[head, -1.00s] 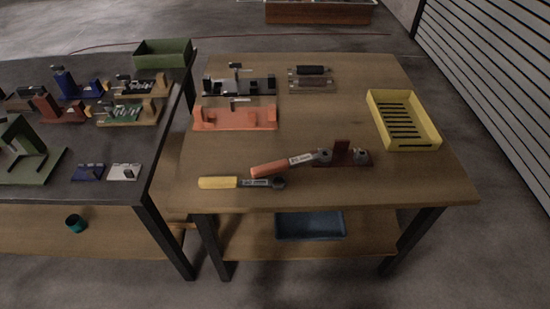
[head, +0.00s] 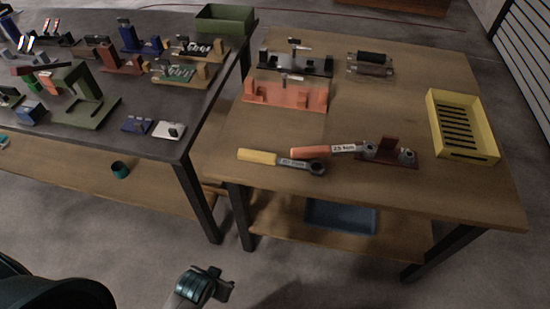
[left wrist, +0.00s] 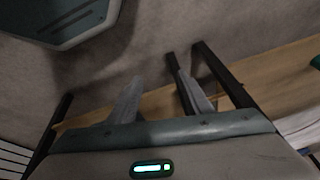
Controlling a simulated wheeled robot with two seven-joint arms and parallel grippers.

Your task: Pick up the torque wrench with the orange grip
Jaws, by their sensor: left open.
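The torque wrench with the orange grip (head: 318,152) lies on the wooden table with its head toward the right, at a dark red holder (head: 388,155). I cannot tell whether its head rests on the holder. A wrench with a yellow grip (head: 262,157) lies just in front and to the left, its head close to the orange grip. My left gripper (head: 222,284) is low at the bottom of the head view, in front of the tables and well apart from the wrenches. Its fingers (left wrist: 160,98) are apart and empty in the left wrist view. My right gripper is out of view.
A yellow slotted tray (head: 463,127) stands at the table's right. An orange fixture (head: 285,95) and dark fixtures sit behind the wrenches. A blue bin (head: 340,216) is on the lower shelf. A dark table (head: 100,125) with several parts stands left. The table's front middle is free.

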